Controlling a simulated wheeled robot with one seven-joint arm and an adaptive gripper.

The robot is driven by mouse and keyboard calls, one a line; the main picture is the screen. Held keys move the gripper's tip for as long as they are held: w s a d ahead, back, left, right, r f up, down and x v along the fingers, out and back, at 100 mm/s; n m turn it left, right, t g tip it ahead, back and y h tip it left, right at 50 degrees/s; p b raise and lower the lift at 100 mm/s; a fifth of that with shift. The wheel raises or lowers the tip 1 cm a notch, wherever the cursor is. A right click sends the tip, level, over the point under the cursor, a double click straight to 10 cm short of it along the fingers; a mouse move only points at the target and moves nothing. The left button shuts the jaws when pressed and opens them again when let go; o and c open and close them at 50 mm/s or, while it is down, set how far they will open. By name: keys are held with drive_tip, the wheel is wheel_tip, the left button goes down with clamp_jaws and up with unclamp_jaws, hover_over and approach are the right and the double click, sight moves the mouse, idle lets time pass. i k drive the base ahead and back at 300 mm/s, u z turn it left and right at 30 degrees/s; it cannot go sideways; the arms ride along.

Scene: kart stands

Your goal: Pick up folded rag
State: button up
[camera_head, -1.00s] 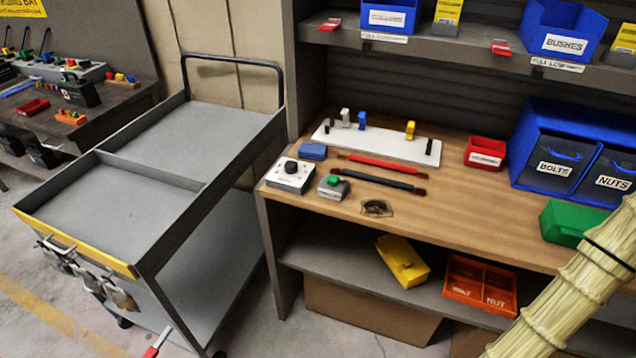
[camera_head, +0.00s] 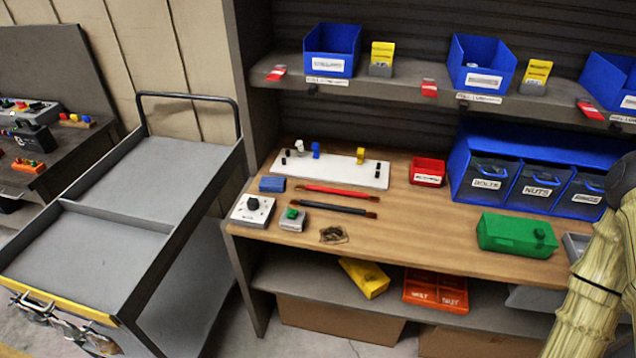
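A small blue folded piece (camera_head: 272,184), which looks like the folded rag, lies flat on the left end of the wooden bench top (camera_head: 400,224). It is just left of a white board (camera_head: 340,173) with pegs and behind a white box with a black knob (camera_head: 252,210). Nothing covers it. Part of my arm, in a pale ribbed sleeve, shows at the right edge. My gripper is outside the picture, so its state is not shown.
A red and a black rod (camera_head: 335,209), a green-button box (camera_head: 292,219) and a dark coil (camera_head: 333,235) lie near the rag. A grey cart (camera_head: 150,240) stands left of the bench. A shelf with blue bins (camera_head: 331,49) overhangs it.

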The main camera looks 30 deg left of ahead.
sight(268, 184)
drive_tip(key=z, duration=1.55)
drive_tip(key=k, duration=1.6)
drive_tip(key=u, duration=2.5)
drive_tip(key=i, duration=0.5)
drive_tip(key=u, duration=0.05)
